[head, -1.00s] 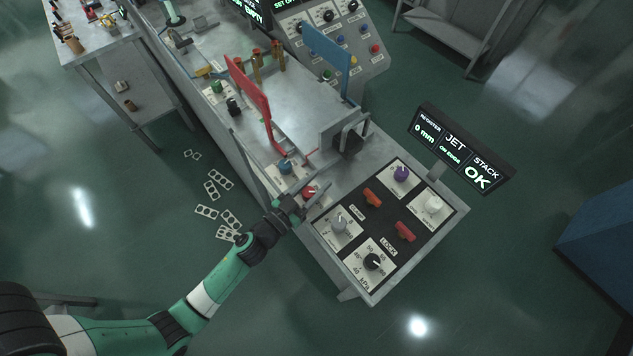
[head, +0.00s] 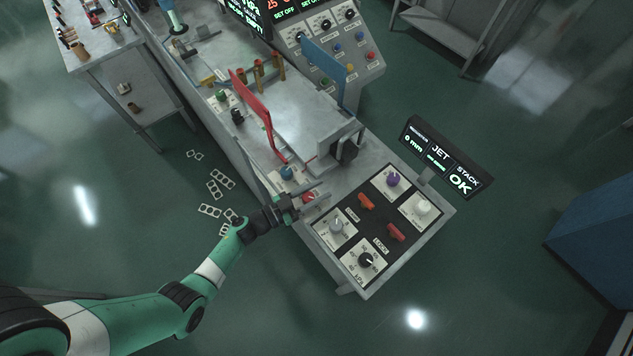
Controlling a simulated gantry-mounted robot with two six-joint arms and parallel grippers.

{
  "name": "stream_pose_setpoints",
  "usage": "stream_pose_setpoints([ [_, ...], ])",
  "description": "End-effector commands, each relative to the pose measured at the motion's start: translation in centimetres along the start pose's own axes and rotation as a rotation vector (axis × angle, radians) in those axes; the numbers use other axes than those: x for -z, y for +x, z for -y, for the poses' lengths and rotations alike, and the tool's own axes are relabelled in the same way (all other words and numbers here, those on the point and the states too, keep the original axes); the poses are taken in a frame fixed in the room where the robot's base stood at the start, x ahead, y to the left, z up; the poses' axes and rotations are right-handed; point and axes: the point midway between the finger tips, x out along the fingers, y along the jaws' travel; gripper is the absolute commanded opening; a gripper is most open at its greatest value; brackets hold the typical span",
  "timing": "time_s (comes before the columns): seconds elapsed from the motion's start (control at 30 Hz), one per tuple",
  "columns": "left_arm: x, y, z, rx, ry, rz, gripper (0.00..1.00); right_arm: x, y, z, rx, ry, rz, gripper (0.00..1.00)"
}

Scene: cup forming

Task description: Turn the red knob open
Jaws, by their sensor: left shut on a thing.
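The red knob (head: 309,197) sits on a small light plate at the near left edge of the machine bench, below a blue knob (head: 287,173). My left gripper (head: 303,197) reaches in from the lower left and is at the red knob, shut on it. The fingers cover part of the knob, so its pointer direction cannot be read. My right gripper is not in view.
A black control panel (head: 352,234) with knobs and two red-orange levers lies right of the red knob. A display (head: 446,158) reads JET, STACK OK. A red guard plate (head: 252,110) stands behind. Flat metal pieces lie on the floor at left.

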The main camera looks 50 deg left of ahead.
Motion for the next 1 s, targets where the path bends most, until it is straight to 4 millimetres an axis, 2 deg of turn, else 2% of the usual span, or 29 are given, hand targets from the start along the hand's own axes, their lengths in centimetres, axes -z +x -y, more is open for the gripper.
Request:
stream_pose_setpoints([
  [0.03,0.5,0.1,0.2,-0.037,0.000,-0.002,0.00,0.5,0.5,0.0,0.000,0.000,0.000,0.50],
  [0.13,0.2,0.1,-0.1,-0.126,0.001,-0.004,0.00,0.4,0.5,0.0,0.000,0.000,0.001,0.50],
  [0.5,-0.2,-0.1,-1.0,-0.399,0.003,-0.004,0.00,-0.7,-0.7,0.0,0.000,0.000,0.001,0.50],
  [1.0,-0.1,-0.3,-1.5,-0.515,0.002,-0.002,0.00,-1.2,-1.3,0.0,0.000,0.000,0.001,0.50],
])
